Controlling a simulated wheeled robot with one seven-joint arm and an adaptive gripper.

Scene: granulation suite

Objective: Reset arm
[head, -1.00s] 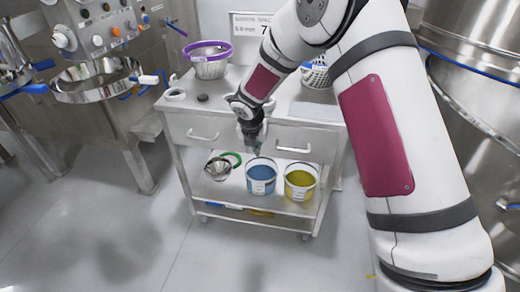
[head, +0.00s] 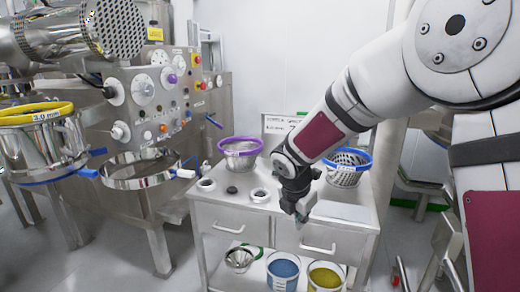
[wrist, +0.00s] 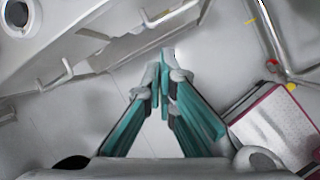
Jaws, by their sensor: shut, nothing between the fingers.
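My gripper (head: 302,211) is at the end of my white arm with its maroon panel. It hangs in front of the cart's top edge and drawers in the head view, pointing down. In the wrist view its teal-sided fingers (wrist: 166,72) converge and their tips are together. Nothing shows between them, and the gripper is shut and empty.
The steel cart (head: 230,217) carries a purple-rimmed sieve (head: 240,154) and a blue-rimmed basket (head: 347,170) on top. A blue tub (head: 283,272) and a yellow tub (head: 325,276) stand on its lower shelf. A steel machine (head: 150,105) is at left.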

